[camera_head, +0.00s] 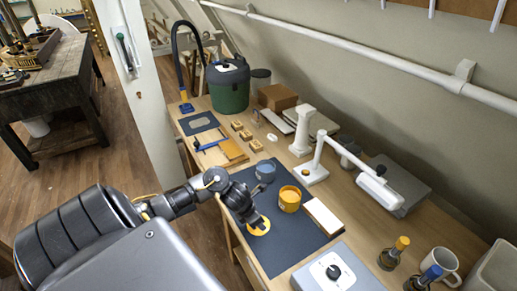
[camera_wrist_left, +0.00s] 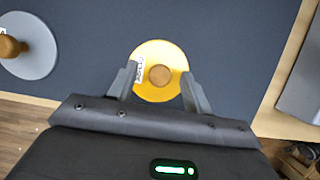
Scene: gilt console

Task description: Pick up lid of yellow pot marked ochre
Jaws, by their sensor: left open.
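The yellow lid (camera_wrist_left: 160,49) lies on the dark mat, with a round wooden knob (camera_wrist_left: 160,75) in its middle and a small white label on its left side. It also shows in the head view (camera_head: 259,229), partly hidden by my left gripper (camera_head: 250,216). In the left wrist view my left gripper (camera_wrist_left: 159,80) is open, with its fingers on either side of the knob, over the lid; whether they touch it I cannot tell. The open yellow pot (camera_head: 288,203) stands on the mat, right of the gripper. My right gripper is not in view.
A grey-blue lid (camera_wrist_left: 36,50) with a wooden knob lies left of the yellow one. A grey-blue pot (camera_head: 265,173) stands behind on the dark mat (camera_head: 278,252).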

